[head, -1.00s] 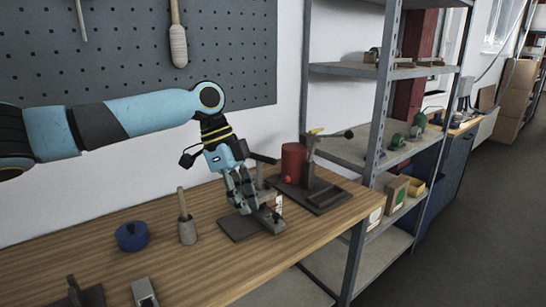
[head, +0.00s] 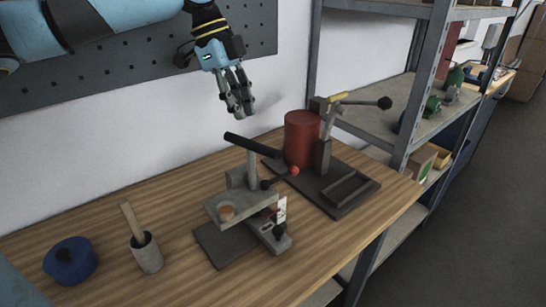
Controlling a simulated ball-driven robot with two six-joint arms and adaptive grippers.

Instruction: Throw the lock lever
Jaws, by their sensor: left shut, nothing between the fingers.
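A grey clamp-like fixture (head: 240,205) stands on a dark base plate on the wooden bench. A thick black bar handle (head: 253,145) sits on top of its post. A thin lever with a red ball knob (head: 294,171) sticks out to the right from the post, with a dark knob (head: 266,184) at its near end. Which of these is the lock lever is not marked. My left gripper (head: 243,112) is shut and empty, hanging in the air above and behind the fixture, apart from it. My right gripper is not in view.
A blue round pot (head: 70,261) and a grey cup (head: 147,253) with a wooden handle stand at left. A metal shelf (head: 425,85) stands beyond the bench.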

